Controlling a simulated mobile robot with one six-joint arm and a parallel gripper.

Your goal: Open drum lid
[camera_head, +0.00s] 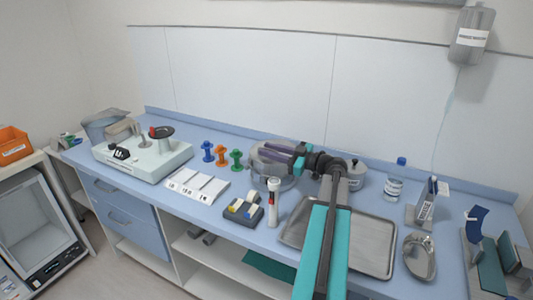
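A round metal drum (268,182) stands on the blue counter at the middle of the view. Its pale round lid (262,163) appears to be on top, partly covered by my gripper.
A metal tray (372,246) lies under my arm. A lidded metal jar (357,182) stands behind my wrist, with a bottle (394,185) to its right. A test tube (273,207) and a small dispenser (243,211) stand in front of the drum. Colored spools (221,157) stand left.

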